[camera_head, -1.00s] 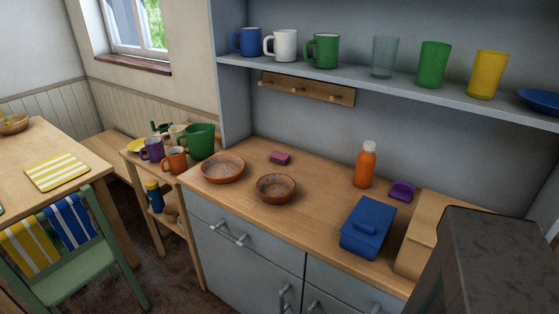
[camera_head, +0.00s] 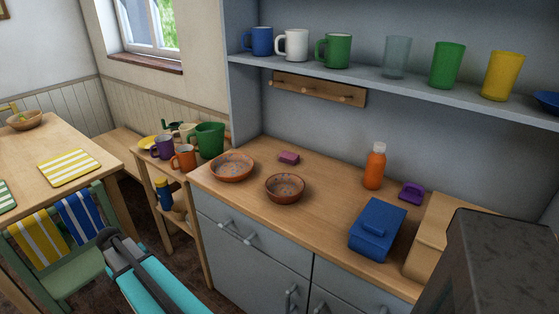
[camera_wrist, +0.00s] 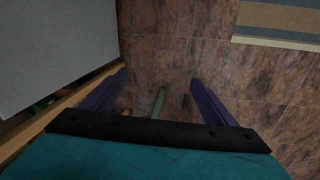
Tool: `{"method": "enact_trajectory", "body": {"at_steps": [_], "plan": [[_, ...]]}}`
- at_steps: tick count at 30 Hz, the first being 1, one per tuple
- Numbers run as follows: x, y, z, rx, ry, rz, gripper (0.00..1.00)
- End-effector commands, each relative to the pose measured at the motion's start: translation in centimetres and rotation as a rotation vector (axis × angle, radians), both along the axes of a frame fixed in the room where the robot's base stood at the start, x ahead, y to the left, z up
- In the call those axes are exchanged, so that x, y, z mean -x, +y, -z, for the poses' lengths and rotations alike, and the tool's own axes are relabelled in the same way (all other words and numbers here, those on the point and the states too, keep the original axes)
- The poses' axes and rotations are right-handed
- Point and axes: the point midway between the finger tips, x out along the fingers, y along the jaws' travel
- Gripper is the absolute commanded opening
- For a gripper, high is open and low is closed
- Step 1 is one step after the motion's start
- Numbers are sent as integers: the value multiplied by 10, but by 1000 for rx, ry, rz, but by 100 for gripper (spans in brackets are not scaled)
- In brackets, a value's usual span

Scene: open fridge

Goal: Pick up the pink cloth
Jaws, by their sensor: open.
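A small pink folded-looking piece (camera_head: 289,158), which fits the pink cloth, lies on the wooden counter (camera_head: 325,195) near the back wall. It is behind two brown bowls, and its material is too small to tell. My gripper (camera_wrist: 160,88) shows in the wrist view with two purple fingers wide apart and nothing between them. It points down over the brown tiled floor, away from the counter top. The pink cloth is not in the wrist view. In the head view my teal arm shows at the lower left, in front of the cabinet.
Two bowls (camera_head: 232,167) (camera_head: 285,188), an orange bottle (camera_head: 375,166), a blue box (camera_head: 378,229) and a purple item (camera_head: 411,192) stand on the counter. A shelf (camera_head: 400,82) with cups hangs above. A side table with mugs (camera_head: 209,140) and a green chair (camera_head: 75,275) are left.

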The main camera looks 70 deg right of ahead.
Motion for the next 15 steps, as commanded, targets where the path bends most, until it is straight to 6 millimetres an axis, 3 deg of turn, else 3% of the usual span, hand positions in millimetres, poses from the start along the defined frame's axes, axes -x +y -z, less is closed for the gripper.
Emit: {"method": "enact_trajectory", "body": {"at_steps": [6, 15], "plan": [[-28, -60, -67, 57, -79, 76, 80], [-39, -147, -166, 137, -174, 199, 80]]}}
